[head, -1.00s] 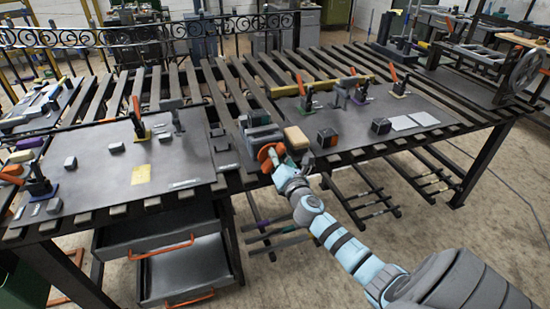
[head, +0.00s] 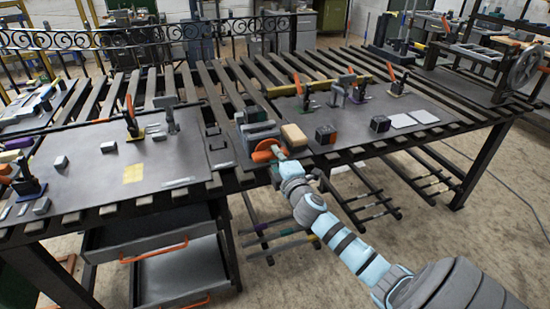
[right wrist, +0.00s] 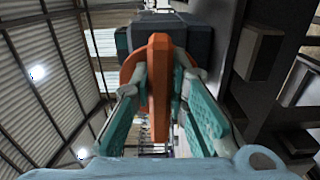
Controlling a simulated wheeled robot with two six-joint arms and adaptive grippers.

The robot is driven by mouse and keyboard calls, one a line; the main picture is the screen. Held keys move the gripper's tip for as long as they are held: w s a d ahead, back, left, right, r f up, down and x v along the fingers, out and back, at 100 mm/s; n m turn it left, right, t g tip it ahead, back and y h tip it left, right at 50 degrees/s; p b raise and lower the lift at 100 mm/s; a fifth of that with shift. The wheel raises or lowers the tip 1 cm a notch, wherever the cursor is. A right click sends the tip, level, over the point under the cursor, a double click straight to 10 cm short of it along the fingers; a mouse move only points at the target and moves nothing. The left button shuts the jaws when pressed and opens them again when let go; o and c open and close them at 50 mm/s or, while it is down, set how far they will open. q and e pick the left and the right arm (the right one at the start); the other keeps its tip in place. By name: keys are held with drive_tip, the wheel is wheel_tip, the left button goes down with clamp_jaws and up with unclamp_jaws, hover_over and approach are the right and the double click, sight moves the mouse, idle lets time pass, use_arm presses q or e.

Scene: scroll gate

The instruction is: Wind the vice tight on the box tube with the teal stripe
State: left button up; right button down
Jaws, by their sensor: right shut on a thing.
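The vice (head: 258,133) is a grey block at the front edge of the bench, between the two dark plates. Its orange handwheel (head: 262,155) faces the front of the bench. My right gripper (head: 279,153) reaches it from the lower right and is shut on the handwheel. In the right wrist view the handwheel (right wrist: 159,85) stands edge-on between the teal finger pads, with the dark vice body (right wrist: 186,38) behind it. I cannot make out a teal-striped box tube in the vice jaws. My left gripper is out of view.
A tan block (head: 294,136) sits just right of the vice. Toggle clamps with orange handles stand on the left plate (head: 95,180) and the right plate (head: 350,125). Bars lie on a rack (head: 375,200) under the bench. Grey drawers (head: 165,275) are below left.

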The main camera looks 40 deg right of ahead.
drive_tip(key=m, duration=0.2)
drive_tip(key=f+m+b, duration=0.1)
drive_tip(key=shift+m+b, duration=0.3)
drive_tip(key=shift+m, duration=0.1)
drive_tip(key=m, duration=0.1)
drive_tip(key=m+b, duration=0.1)
drive_tip(key=m, duration=0.1)
drive_tip(key=m+b, duration=0.1)
drive_tip(key=shift+a+f+m, duration=0.2)
drive_tip(key=shift+f+m, duration=0.1)
drive_tip(key=shift+w+a+f+m+b, duration=0.15)
drive_tip(key=shift+m+b, duration=0.25)
drive_tip(key=shift+m, duration=0.75)
drive_tip(key=shift+s+a+r+m+b, duration=0.1)
drive_tip(key=shift+m+b, duration=0.25)
drive_tip(key=shift+m, duration=0.85)
drive_tip(key=shift+w+a+f+m+b, duration=0.15)
drive_tip(key=shift+m+b, duration=0.25)
drive_tip(key=shift+m, duration=0.75)
drive_tip(key=shift+r, duration=0.1)
drive_tip(key=c, duration=1.8)
unclamp_jaws()
drive_tip(key=shift+o, duration=1.2)
drive_tip(key=shift+r, duration=0.15)
drive_tip(key=shift+s, duration=0.1)
